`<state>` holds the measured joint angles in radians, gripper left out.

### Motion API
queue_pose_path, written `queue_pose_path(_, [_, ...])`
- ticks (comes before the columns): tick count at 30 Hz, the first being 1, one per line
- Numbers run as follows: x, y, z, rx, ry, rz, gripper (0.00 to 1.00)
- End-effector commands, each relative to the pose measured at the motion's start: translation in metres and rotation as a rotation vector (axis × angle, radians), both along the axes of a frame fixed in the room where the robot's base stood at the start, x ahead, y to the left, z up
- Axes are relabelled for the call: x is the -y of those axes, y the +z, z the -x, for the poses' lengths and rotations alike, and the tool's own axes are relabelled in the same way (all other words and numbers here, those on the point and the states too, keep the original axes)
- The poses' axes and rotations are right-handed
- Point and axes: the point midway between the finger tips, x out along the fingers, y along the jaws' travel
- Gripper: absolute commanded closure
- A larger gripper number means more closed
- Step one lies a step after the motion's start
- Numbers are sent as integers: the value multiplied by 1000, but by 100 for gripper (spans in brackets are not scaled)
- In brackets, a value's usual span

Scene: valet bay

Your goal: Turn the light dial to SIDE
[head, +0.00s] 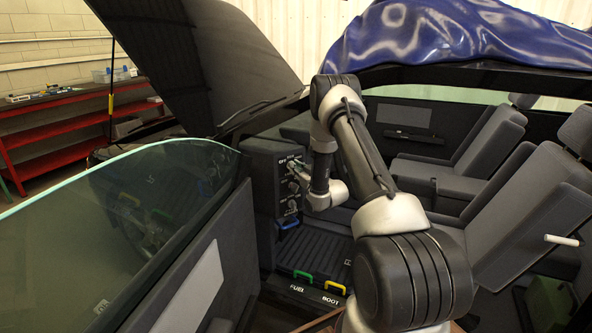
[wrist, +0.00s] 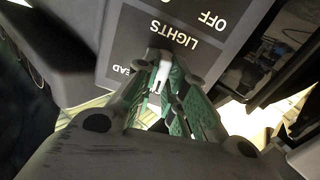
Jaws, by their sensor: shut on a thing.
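The light dial (wrist: 163,76), with a white pointer mark, sits on the dark LIGHTS panel (wrist: 135,28) in the wrist view. My gripper (wrist: 166,72) is shut on the dial, its green-padded fingers on either side of it. The panel appears upside down there, with OFF at upper right and part of HEAD at left. I cannot see the word SIDE, and my fingers cover much of the dial. In the head view, my gripper (head: 297,170) reaches the upper part of the dashboard panel (head: 262,165); the dial's setting is too small to read.
Other knobs (head: 291,208) sit lower on the same panel. Below are a blue handle (head: 289,223), a green FUEL handle (head: 303,275) and a yellow BOOT handle (head: 335,288). The open glass-topped door (head: 120,225) stands left, with seats (head: 470,150) at right.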

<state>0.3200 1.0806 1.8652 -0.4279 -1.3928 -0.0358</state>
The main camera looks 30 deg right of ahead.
Motion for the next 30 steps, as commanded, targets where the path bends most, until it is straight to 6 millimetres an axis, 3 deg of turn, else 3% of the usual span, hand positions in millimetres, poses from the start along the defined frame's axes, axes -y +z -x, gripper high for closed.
queue_pose_path(9, [0, -1, 0, -12, 0, -103, 100])
queue_pose_path(23, [1, -1, 0, -14, 0, -117, 100])
queue_pose_path(24, [1, -1, 0, -14, -1, -117, 84])
queue_pose_path(27, [1, -1, 0, -14, 0, -116, 66])
queue_pose_path(30, [1, -1, 0, -13, 0, -116, 66])
